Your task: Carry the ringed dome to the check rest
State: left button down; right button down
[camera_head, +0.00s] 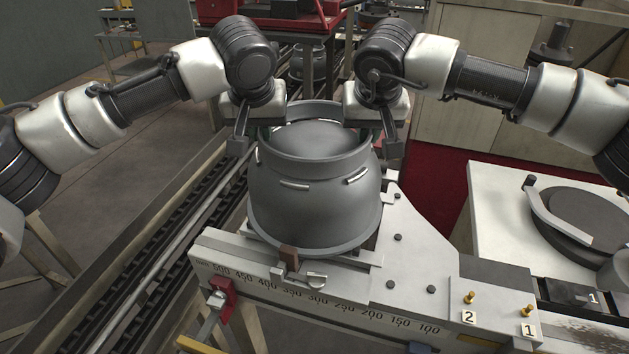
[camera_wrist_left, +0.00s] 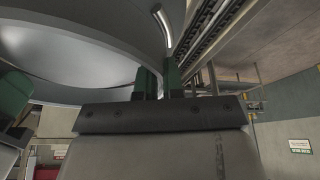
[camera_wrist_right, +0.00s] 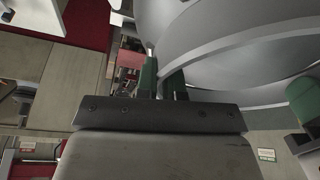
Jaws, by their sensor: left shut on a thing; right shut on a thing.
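The ringed dome (camera_head: 315,205) is a dark grey rounded vessel with a raised collar on top and small light tabs around its shoulder. It sits upright on the grey scaled fixture (camera_head: 400,265), or just over it; I cannot tell if its base touches. My left gripper (camera_head: 243,140) is shut on the left side of the collar, and my right gripper (camera_head: 390,140) is shut on the right side. In the left wrist view the green finger pads (camera_wrist_left: 160,82) close on the rim (camera_wrist_left: 90,50). The right wrist view shows the same grip (camera_wrist_right: 162,80). The check rest cannot be told for certain.
A white table (camera_head: 500,200) at the right carries a dark round plate (camera_head: 590,218) with a pale curved bar. Brass pins (camera_head: 469,297) and number tags stand at the fixture's right end. A rail track (camera_head: 150,265) runs along the left. A red clamp (camera_head: 222,295) hangs at the front.

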pick_arm(q)
jog(key=shift+w+r, duration=0.15)
jog(key=shift+r, duration=0.05)
pick_arm(e)
jog(key=shift+w+r, duration=0.15)
jog(key=shift+r, duration=0.1)
